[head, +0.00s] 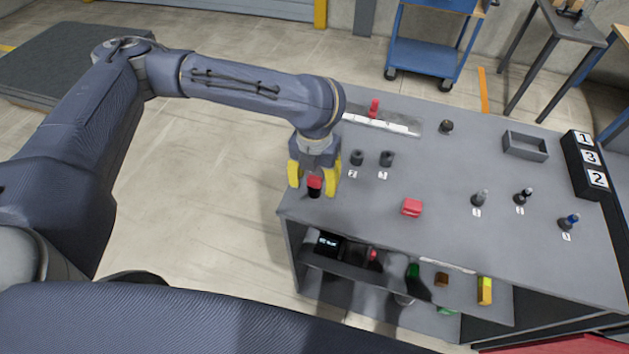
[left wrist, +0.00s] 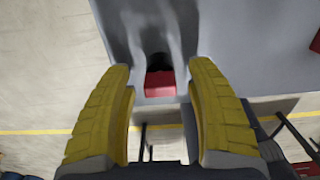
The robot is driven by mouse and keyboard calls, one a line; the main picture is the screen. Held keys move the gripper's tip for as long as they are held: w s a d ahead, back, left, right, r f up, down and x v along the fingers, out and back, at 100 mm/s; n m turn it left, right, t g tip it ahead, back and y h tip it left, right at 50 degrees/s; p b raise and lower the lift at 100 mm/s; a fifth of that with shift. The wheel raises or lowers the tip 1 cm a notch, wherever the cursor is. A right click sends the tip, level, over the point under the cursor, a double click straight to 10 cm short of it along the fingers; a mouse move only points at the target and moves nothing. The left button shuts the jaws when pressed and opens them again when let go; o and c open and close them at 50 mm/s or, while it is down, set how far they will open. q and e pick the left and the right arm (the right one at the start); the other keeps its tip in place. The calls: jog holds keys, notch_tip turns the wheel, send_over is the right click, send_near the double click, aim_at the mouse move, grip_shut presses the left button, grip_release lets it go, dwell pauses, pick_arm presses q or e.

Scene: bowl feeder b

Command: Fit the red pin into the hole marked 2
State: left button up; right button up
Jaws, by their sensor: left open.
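A red-topped piece with a black lower part, which looks like the red pin (head: 315,182), is at the table's near left corner. My left gripper (head: 314,179) is open with its yellow fingers on either side of it. In the left wrist view, the red top (left wrist: 160,84) shows between the open fingers (left wrist: 164,75), with gaps on both sides. Whether its base touches the table is unclear. A dark round socket (head: 356,158) with a tag that seems to read 2 (head: 352,174) stands to its right. My right gripper is not in view.
A similar socket (head: 387,158) is beside it. A red block (head: 412,208) lies mid-table; another red piece (head: 374,108) stands behind. Several tagged pegs, one blue-topped (head: 571,221), and a grey tray (head: 525,146) are right. The table (head: 440,170) is clear between them.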

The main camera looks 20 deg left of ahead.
pick_arm(q)
grip_shut()
dwell(0.8)
